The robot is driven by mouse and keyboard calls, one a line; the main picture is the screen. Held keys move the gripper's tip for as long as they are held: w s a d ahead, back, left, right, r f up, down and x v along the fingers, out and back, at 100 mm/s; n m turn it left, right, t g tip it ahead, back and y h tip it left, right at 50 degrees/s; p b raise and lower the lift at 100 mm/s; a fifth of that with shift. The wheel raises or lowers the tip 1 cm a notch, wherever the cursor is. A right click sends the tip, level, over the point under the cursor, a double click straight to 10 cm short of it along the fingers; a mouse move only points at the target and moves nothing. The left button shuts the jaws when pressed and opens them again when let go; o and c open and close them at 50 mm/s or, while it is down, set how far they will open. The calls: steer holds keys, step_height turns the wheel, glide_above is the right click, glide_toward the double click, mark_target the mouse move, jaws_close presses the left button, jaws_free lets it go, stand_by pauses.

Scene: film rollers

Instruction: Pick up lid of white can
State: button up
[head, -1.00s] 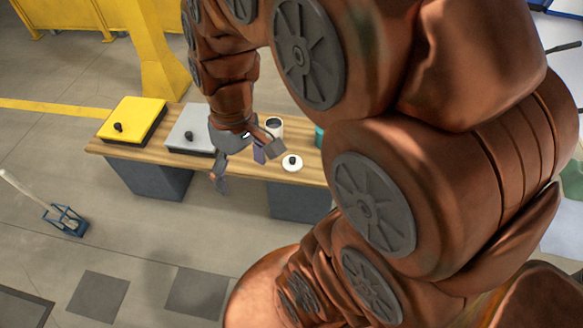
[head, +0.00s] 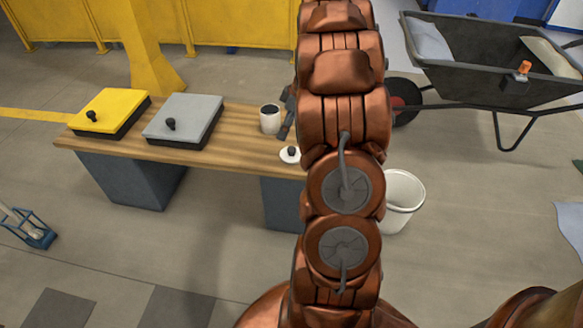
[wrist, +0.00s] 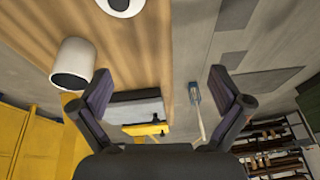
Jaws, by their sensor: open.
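The white can (head: 270,119) stands upright and open-topped on the wooden table, its inside dark. In the wrist view the can (wrist: 74,58) is at the upper left. Its lid (head: 290,158), a white disc with a black knob, lies apart from the can, near the table's front edge. The lid (wrist: 128,12) is cut off by the top edge of the wrist view. My gripper (wrist: 160,76) is open and empty, with neither finger touching the lid. In the head view it is mostly hidden behind my arm; a grey part shows right of the can.
A yellow-lidded box (head: 110,108) and a grey-lidded box (head: 184,118) stand on the table (head: 232,150) to the left. A white bin (head: 404,200) and a wheelbarrow (head: 480,70) stand on the floor to the right. Bare tabletop lies between the grey box and the can.

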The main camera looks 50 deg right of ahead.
steer(key=b, duration=0.3)
glide_above(292, 149)
steer(key=s+d, duration=0.2)
steer(key=shift+n+t, duration=0.3)
steer(key=shift+n, duration=0.1)
step_height(292, 149, down, 7)
steer(key=shift+w+r, duration=0.1)
steer(key=shift+r, duration=0.05)
steer(key=shift+b+x, duration=0.95)
steer(key=shift+x, duration=2.85)
steer(key=shift+a, duration=0.1)
steer(key=shift+c, duration=0.3)
steer(key=shift+s, duration=0.2)
steer(key=c, duration=1.6)
